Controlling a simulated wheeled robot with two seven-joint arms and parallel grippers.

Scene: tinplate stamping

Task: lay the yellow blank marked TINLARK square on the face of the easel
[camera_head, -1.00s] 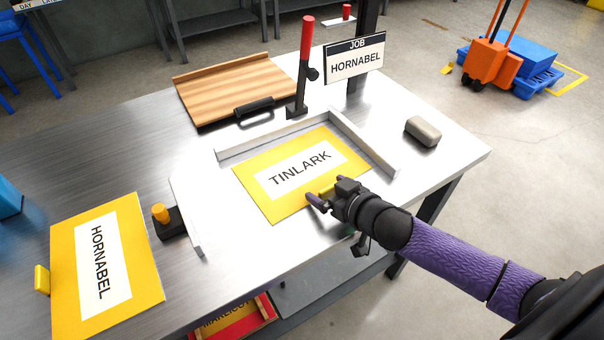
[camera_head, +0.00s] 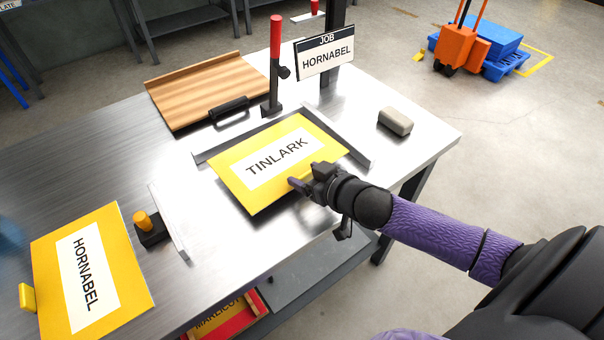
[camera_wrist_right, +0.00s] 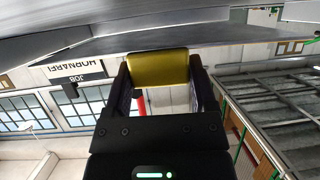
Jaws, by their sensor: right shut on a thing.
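The yellow blank marked TINLARK (camera_head: 237,175) is tilted and appears raised off the metal table, its far edge overlapping the low rails. My right gripper (camera_head: 304,181) is at its near right edge. In the right wrist view its fingers are shut on the blank's yellow grip tab (camera_wrist_right: 158,68). A sloped wooden board (camera_head: 205,88), which looks like the easel, stands bare at the table's back left. My left gripper is out of view.
A red-handled lever (camera_head: 275,65), a black handle (camera_head: 229,110) and a HORNABEL job sign (camera_head: 325,59) stand near the wooden board. A grey block (camera_head: 395,121) lies right. A yellow HORNABEL blank (camera_head: 117,260) is at front left, beside a yellow-knobbed stop (camera_head: 143,220).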

